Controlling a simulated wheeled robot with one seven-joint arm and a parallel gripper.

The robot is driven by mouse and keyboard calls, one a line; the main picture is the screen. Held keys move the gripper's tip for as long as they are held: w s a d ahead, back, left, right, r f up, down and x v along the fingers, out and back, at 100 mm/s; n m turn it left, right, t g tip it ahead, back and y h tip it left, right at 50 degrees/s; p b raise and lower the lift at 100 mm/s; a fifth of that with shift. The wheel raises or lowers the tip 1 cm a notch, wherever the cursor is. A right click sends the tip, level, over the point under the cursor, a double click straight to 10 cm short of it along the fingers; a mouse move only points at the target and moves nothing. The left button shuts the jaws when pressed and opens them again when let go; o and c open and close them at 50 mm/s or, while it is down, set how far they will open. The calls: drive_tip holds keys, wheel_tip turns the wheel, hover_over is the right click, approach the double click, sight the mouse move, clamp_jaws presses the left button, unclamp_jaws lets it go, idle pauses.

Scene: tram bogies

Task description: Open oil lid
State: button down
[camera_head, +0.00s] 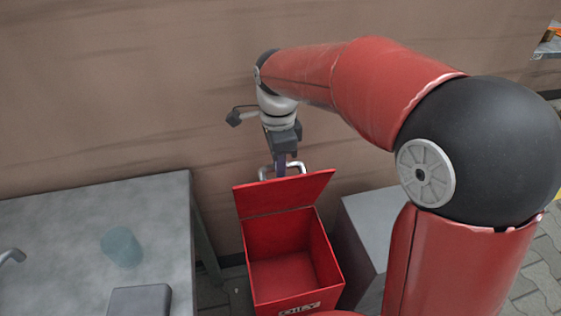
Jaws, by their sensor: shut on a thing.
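The red oil bin (322,262) stands open in front of me, with a label reading "OILY" low on its front. Its red lid (285,194) is tilted up at the back edge, and the inside looks empty. A pale metal handle (264,172) sticks up from the top edge of the lid. My gripper (280,168) points down behind the lid edge and is shut on the handle. The fingertips are partly hidden by the handle and the lid.
A grey cabinet (372,222) is close to the bin's right. A brown wall (120,90) rises close behind my gripper.

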drive_tip(key=shift+f, duration=0.35)
drive_tip(key=c, duration=1.4)
unclamp_jaws()
drive_tip(key=shift+o, duration=0.2)
drive_tip(key=shift+r, duration=0.25)
drive_tip(key=r, duration=0.7)
drive_tip(key=shift+w+a+r, duration=0.1)
drive_tip(key=shift+w+r, duration=0.1)
drive_tip(key=shift+w, duration=0.05)
drive_tip(key=shift+r, duration=0.1)
